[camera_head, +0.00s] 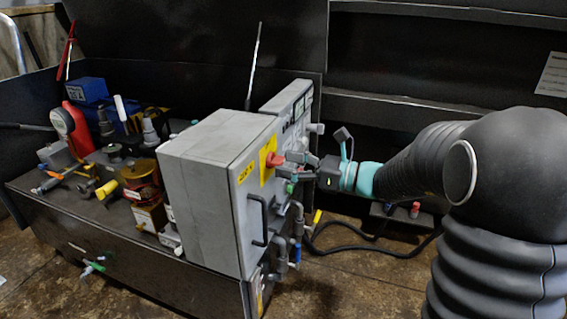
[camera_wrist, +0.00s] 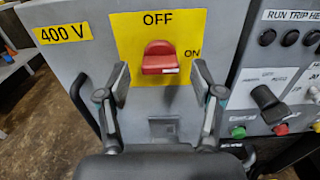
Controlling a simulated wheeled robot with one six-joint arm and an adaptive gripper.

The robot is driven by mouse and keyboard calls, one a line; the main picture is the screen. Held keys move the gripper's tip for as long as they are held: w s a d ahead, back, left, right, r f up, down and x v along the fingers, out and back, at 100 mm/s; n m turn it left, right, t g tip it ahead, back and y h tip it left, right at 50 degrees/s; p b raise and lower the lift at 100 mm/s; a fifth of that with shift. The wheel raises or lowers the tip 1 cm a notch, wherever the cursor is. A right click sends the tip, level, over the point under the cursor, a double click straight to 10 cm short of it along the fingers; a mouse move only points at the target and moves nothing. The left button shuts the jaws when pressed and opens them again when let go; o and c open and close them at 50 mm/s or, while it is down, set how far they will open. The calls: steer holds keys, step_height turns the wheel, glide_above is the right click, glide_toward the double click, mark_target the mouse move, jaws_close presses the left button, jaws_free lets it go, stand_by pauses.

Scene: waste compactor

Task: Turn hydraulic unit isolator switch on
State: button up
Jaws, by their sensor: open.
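The isolator switch is a red handle (camera_wrist: 160,57) on a yellow plate (camera_wrist: 127,30) marked OFF above and ON to the right. In the head view the red handle (camera_head: 275,160) sits on the side face of a grey cabinet (camera_head: 205,190). My gripper (camera_wrist: 161,70) is open, with one finger on each side of the handle in the wrist view and no clear contact. In the head view my gripper (camera_head: 295,164) is just right of the handle, facing the cabinet. Which mark the handle points to is hard to tell.
A 400 V label (camera_wrist: 62,28) is left of the plate. A control panel to the right has a black selector knob (camera_wrist: 265,98), a green button (camera_wrist: 238,132) and a red button (camera_wrist: 281,129). A black door handle (camera_head: 258,220) and pipes (camera_head: 292,235) are below my gripper.

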steer(key=v, duration=1)
steer(key=shift+d, duration=0.15)
steer(key=shift+s+r, duration=0.1)
steer(key=s+d+f+n+g+h, duration=0.2)
steer(key=s+f+n+g+h, duration=0.3)
steer(key=s+f+n+h, duration=0.55)
steer(key=s+d+f+n+h, duration=0.2)
steer(key=s+d+n+h, duration=0.2)
steer(key=s+n, duration=0.35)
steer(key=s+r+n+t+h, duration=0.2)
steer(key=s+r+n+t, duration=0.2)
steer(key=s+r, duration=0.2)
steer(key=shift+a+r, duration=0.35)
steer(key=shift+a, duration=0.05)
